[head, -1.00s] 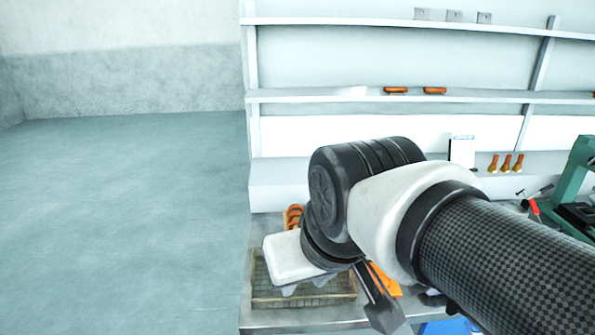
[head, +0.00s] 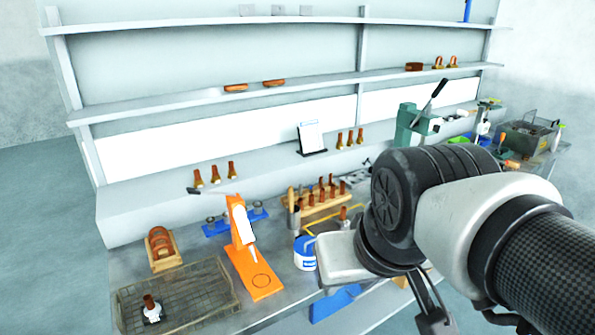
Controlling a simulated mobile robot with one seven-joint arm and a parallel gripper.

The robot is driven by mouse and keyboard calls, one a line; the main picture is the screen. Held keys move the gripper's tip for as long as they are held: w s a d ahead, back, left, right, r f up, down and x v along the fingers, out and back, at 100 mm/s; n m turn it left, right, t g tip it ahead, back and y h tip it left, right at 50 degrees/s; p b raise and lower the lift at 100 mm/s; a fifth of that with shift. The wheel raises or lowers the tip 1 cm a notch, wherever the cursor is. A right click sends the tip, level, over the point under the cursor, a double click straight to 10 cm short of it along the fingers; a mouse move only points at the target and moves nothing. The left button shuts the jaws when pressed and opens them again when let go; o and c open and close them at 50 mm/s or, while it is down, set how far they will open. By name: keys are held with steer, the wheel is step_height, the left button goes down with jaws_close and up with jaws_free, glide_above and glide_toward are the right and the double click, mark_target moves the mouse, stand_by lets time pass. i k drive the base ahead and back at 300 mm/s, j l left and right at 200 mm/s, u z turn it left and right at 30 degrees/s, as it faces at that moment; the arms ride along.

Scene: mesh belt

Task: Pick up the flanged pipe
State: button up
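A short copper-coloured pipe on a pale base (head: 151,308) stands in the wire mesh tray (head: 216,268) at the front left of the bench; it looks like a flanged pipe. Several similar copper pipes with wider lower ends stand on the raised ledge, one group at the left (head: 215,175) and one further right (head: 350,139). I cannot tell which of these the task means. My gripper (head: 437,315) is at the lower right, well right of the tray, partly hidden by my wrist. Its opening is not clear and I see nothing held.
An orange press (head: 262,282) stands just right of the tray. A wooden rack of copper pieces (head: 318,202) and a blue-white tub (head: 304,253) are between it and my arm. A green press (head: 408,125) stands further back. Shelves rise behind the bench.

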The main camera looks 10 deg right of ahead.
mark_target(342, 221)
steer(key=z, duration=0.8)
steer(key=u, duration=1.6)
steer(key=z, duration=1.25)
steer(key=i+l+u, duration=0.25)
steer(key=i+l, duration=0.25)
steer(key=l, duration=0.15)
steer(key=i+l+u, duration=0.25)
steer(key=i+l, duration=0.2)
steer(key=l, duration=0.3)
steer(key=i+l+u, duration=0.15)
steer(key=l, duration=0.25)
